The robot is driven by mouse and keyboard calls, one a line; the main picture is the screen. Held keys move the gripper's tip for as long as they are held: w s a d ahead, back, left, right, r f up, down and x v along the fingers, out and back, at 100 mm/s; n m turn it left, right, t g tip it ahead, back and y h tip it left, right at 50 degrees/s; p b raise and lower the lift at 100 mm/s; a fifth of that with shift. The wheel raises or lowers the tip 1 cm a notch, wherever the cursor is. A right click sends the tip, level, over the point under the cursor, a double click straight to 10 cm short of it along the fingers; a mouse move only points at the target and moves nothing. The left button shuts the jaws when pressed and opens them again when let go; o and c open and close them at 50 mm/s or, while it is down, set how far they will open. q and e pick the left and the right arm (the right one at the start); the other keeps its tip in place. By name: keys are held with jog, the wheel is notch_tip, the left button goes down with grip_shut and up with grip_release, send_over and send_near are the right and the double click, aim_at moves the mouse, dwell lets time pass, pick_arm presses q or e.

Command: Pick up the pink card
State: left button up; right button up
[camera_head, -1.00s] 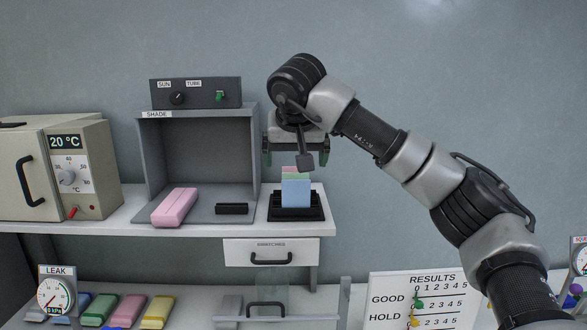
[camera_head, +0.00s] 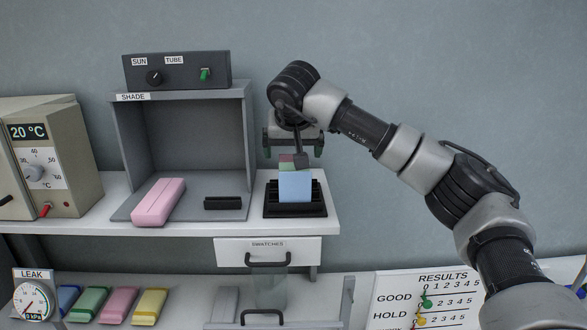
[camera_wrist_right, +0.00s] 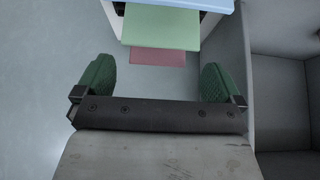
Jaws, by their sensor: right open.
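The pink card (camera_head: 286,158) stands behind a green card (camera_head: 287,166) and a blue card (camera_head: 295,187) in a black slotted holder (camera_head: 295,210) on the shelf. Only its top edge shows in the head view. My right gripper (camera_head: 294,152) hangs just above and behind the cards, open and empty. In the right wrist view, the pink card (camera_wrist_right: 157,57) lies beyond the gap between the green fingertips (camera_wrist_right: 157,80), with the green card (camera_wrist_right: 160,27) and blue card (camera_wrist_right: 180,3) past it. My left gripper is not in view.
A grey shade box (camera_head: 180,140) stands left of the holder, with a pink pack (camera_head: 158,202) and a small black stand (camera_head: 223,203) on its floor. A swatches drawer (camera_head: 268,250) is below the shelf. The wall behind is clear.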

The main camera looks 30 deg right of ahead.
jog(key=p+x, duration=0.1)
jog(key=x, duration=0.2)
jog(key=shift+d+f, duration=0.2)
jog(key=shift+w+f, duration=0.2)
jog(key=shift+f, duration=0.05)
jog(key=c, duration=1)
